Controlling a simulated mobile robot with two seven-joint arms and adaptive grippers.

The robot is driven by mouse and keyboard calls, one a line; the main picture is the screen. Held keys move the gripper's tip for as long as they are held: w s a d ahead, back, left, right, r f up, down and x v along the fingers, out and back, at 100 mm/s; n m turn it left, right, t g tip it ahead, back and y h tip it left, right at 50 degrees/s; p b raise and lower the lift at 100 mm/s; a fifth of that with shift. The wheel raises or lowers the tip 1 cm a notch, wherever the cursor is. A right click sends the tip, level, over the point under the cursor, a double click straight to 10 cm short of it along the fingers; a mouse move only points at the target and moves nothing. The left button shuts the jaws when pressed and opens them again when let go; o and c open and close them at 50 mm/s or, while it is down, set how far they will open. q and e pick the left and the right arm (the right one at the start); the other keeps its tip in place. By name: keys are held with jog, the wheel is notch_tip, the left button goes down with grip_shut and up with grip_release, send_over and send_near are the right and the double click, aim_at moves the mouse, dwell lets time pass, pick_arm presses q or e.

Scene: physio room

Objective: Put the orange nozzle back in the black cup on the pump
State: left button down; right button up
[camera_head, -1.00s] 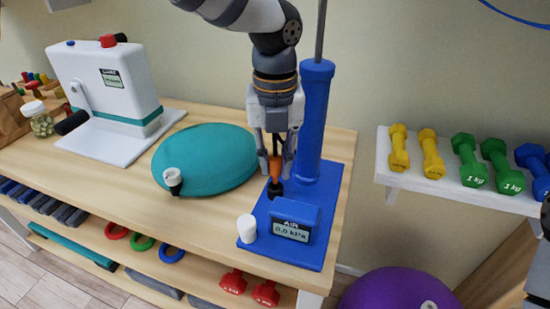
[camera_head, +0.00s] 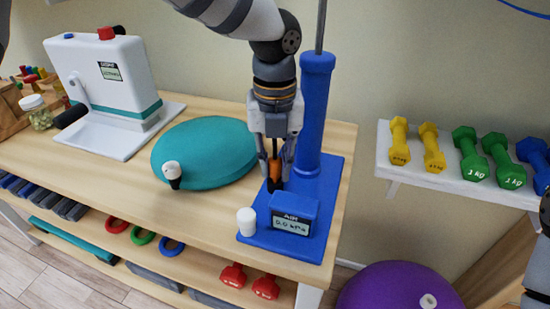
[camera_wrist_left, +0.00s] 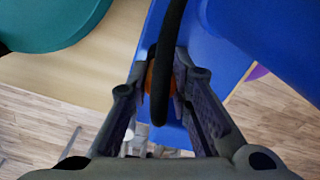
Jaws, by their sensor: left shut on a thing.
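The orange nozzle (camera_head: 275,169) is upright between the fingers of my left gripper (camera_head: 276,172), which is shut on it. In the left wrist view the nozzle (camera_wrist_left: 150,77) shows partly behind a black hose, between the fingers of my left gripper (camera_wrist_left: 161,98). The black cup (camera_head: 275,186) is directly below the nozzle on the blue pump (camera_head: 317,125). The nozzle's lower end meets the cup's mouth; how deep it sits is hidden. My right gripper is not in view.
A gauge box (camera_head: 294,212) and a white cap (camera_head: 246,221) stand at the front of the pump base. A teal cushion (camera_head: 210,145) with a black and white piece (camera_head: 173,174) by its edge lies left. A shelf (camera_head: 450,178) with dumbbells is at right.

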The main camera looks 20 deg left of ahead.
pick_arm(q)
jog(key=shift+f, duration=0.35)
dwell(0.4)
jog(key=c, duration=1.4)
grip_release()
jog(key=shift+o, duration=0.4)
jog(key=shift+r+p, duration=0.3)
jog(key=shift+r, duration=1.1)
jog(key=shift+r+p, duration=0.3)
jog(key=shift+r, duration=1.85)
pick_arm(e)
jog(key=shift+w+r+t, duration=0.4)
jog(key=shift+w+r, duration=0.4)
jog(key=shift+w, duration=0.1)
